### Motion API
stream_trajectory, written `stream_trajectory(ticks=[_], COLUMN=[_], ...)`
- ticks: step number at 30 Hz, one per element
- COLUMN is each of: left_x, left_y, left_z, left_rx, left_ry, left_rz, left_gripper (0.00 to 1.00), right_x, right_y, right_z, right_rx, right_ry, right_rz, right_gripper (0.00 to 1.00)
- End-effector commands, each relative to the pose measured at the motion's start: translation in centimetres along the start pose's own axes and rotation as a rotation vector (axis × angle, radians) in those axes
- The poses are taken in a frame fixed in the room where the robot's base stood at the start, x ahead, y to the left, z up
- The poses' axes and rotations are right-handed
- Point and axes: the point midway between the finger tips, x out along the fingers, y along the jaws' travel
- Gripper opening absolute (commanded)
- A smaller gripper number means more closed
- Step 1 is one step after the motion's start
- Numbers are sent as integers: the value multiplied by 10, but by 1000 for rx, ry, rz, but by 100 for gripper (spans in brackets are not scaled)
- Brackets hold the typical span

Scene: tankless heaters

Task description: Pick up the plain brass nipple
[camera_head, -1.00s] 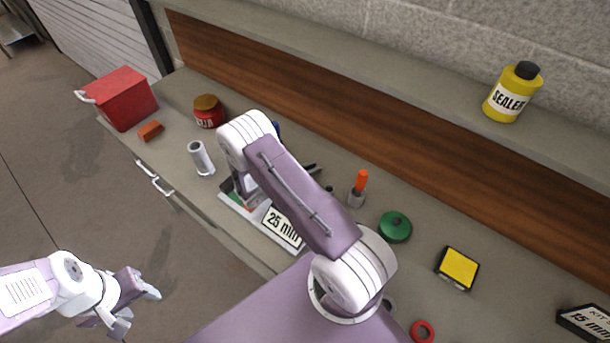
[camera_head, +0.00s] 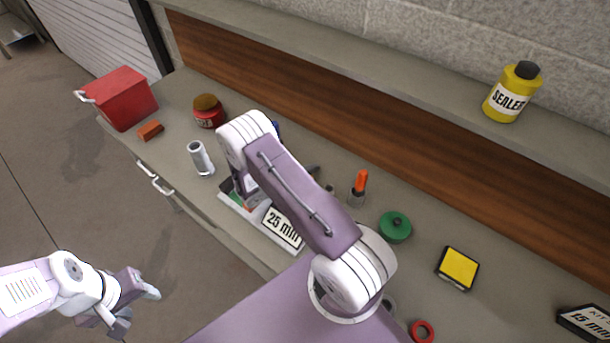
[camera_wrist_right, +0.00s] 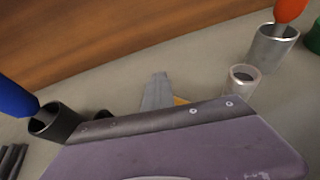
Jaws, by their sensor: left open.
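A small yellowish-brown patch (camera_wrist_right: 181,100) shows beside the grey finger in the right wrist view. It may be the plain brass nipple, but it is mostly hidden and I cannot tell. My right gripper (camera_wrist_right: 157,82) shows there as a purple body with a grey finger over the bench; its jaw gap cannot be made out. In the head view my right arm covers most of this spot. My left gripper (camera_head: 138,304) is open and empty, over the floor at the lower left, away from the bench.
A short metal tube (camera_wrist_right: 242,77) and a metal cup with an orange-handled tool (camera_wrist_right: 274,42) stand right of the finger. A dark cup with a blue-handled tool (camera_wrist_right: 54,121) stands left.

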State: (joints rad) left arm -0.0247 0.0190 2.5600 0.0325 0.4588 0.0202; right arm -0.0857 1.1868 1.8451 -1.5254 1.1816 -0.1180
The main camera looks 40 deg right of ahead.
Motion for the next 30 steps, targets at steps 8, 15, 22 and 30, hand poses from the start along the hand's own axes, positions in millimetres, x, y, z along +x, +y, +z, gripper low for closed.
stream_trajectory(ticks=[8,15,22,30], left_x=[0,0,2,7], left_y=[0,0,0,0], left_z=[0,0,0,1], left_rx=[0,0,0,0], left_ry=[0,0,0,0], left_rz=[0,0,0,0], left_gripper=[50,50,50,50], right_x=[0,0,-1,-18], right_y=[-1,-1,-1,0], right_z=[-2,-3,-1,33], right_rx=[-3,-3,-1,3], right_ry=[6,6,5,3], right_rz=[-1,-1,-1,1], right_gripper=[0,0,0,0])
